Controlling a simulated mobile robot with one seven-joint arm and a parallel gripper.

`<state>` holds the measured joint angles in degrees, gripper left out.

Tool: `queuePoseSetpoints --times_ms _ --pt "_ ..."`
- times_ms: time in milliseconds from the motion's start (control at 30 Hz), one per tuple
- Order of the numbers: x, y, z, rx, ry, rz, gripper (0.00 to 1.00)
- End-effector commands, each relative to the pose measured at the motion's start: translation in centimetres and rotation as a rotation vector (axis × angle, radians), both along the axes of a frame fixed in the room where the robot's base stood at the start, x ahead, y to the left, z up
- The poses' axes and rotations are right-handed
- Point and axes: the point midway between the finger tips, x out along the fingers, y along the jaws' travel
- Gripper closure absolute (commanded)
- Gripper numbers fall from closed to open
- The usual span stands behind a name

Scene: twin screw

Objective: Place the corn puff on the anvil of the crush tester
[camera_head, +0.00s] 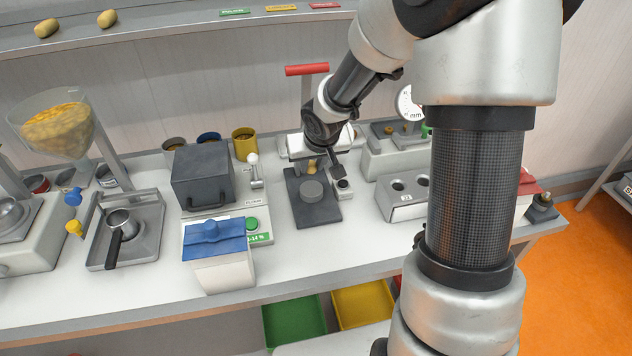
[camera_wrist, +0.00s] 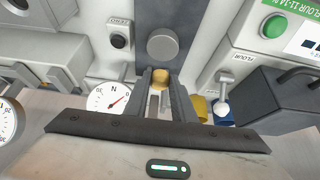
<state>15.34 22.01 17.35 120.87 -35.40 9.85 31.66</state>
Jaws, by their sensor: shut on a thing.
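The crush tester shows a red lever handle (camera_head: 307,70), a dark base plate (camera_head: 323,212) and a round grey anvil (camera_head: 311,191). The anvil also shows in the wrist view (camera_wrist: 162,44), bare on its top. My gripper (camera_wrist: 161,84) is shut on a small tan corn puff (camera_wrist: 161,75), held between the fingertips. In the head view the puff (camera_head: 312,164) shows just behind the anvil, apart from it in the picture; its height above the plate is hard to tell. My wrist partly hides the tester.
A black button marked ZERO (camera_wrist: 120,41) and a dial marked N (camera_wrist: 112,98) flank the anvil. A dark box (camera_head: 203,174) and a blue-lidded container (camera_head: 217,255) stand left. A block with holes (camera_head: 403,196) stands right.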

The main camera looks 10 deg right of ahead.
Motion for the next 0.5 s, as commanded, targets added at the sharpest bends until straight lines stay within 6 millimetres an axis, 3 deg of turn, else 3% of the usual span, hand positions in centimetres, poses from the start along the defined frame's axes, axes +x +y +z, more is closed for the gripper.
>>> queuePoseSetpoints --times_ms 33,400,500 --pt "0.0 0.1 -1.3 -0.002 0.002 0.003 0.88" --pt "-0.1 0.0 -5.6 0.000 0.002 0.000 0.88" --pt "0.0 0.0 -6.0 -0.001 0.001 -0.001 0.88"
